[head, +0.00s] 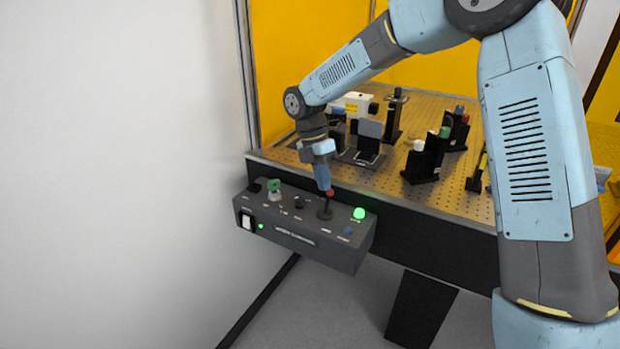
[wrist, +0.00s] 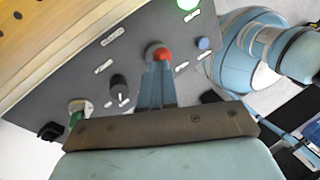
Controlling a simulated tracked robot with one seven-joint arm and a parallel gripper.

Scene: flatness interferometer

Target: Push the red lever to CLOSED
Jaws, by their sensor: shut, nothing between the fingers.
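The red lever shows its red knob (head: 330,192) on a dark stem over a round black base (head: 325,212) on the grey control box (head: 300,241). The stem looks near upright in the head view. My gripper (head: 326,188) points down at the lever, its fingers shut and empty. In the wrist view the red knob (wrist: 163,54) shows just beyond my fingertips (wrist: 159,64), which hide part of the lever. I cannot tell whether they touch it. Small white labels (wrist: 182,66) lie around the lever, too small to read.
The box also carries a lit green lamp (head: 358,213), a blue button (head: 348,230), a black knob (head: 299,204), a green key switch (head: 273,186) and a white rocker switch (head: 247,221). Behind it, the perforated optical table (head: 430,110) holds several optical mounts. Open floor lies in front.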

